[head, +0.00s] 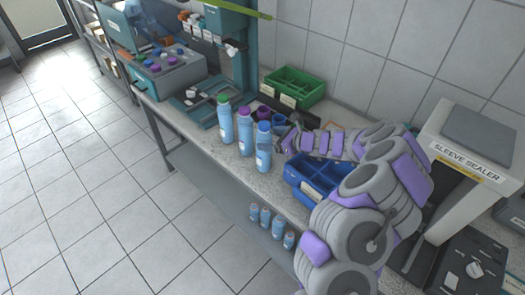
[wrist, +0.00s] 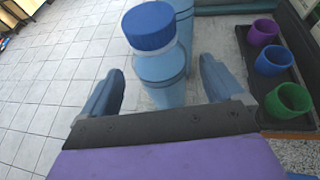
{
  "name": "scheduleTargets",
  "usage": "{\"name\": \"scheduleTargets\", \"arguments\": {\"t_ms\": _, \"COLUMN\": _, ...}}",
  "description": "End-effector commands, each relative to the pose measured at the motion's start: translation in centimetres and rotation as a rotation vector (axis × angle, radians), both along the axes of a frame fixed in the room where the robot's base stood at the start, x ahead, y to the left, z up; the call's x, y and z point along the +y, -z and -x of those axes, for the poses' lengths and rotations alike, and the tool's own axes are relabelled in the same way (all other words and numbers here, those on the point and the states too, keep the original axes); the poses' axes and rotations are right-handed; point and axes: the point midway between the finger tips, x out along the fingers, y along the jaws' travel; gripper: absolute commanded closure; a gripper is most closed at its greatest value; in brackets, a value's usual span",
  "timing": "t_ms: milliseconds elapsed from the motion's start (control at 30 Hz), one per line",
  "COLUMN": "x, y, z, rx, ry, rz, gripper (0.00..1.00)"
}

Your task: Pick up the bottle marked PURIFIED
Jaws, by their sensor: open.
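Three light-blue bottles stand upright in a row on the bench: one with a green cap (head: 225,122), one with a purple cap (head: 245,134) and one with a blue cap (head: 263,150). Their white labels are too small to read, so I cannot tell which is marked PURIFIED. My gripper (head: 281,132) is beside the blue-capped bottle, on its right. In the wrist view my open gripper (wrist: 160,72) has one finger on each side of the blue-capped bottle (wrist: 160,68), with visible gaps. Another bottle (wrist: 184,22) shows partly behind it.
Purple (wrist: 263,31), blue (wrist: 271,60) and green (wrist: 289,99) cups stand on a dark tray at right. A blue divided bin (head: 318,190) lies under my arm; a green bin (head: 293,86) is at the wall. Several small bottles (head: 266,218) stand below the bench edge.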

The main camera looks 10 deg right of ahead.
Motion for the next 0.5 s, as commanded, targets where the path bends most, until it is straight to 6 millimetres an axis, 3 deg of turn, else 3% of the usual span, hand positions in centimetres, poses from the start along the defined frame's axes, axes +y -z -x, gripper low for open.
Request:
{"name": "scheduleTargets", "arguments": {"t_ms": 400, "x": 4.0, "y": 1.9, "z": -3.0, "rx": 0.003, "ry": -0.004, "rz": 0.011, "gripper": 0.05}}
{"name": "scheduleTargets", "arguments": {"t_ms": 500, "x": 4.2, "y": 2.0, "z": -3.4, "rx": 0.000, "ry": -0.002, "rz": 0.008, "gripper": 0.05}}
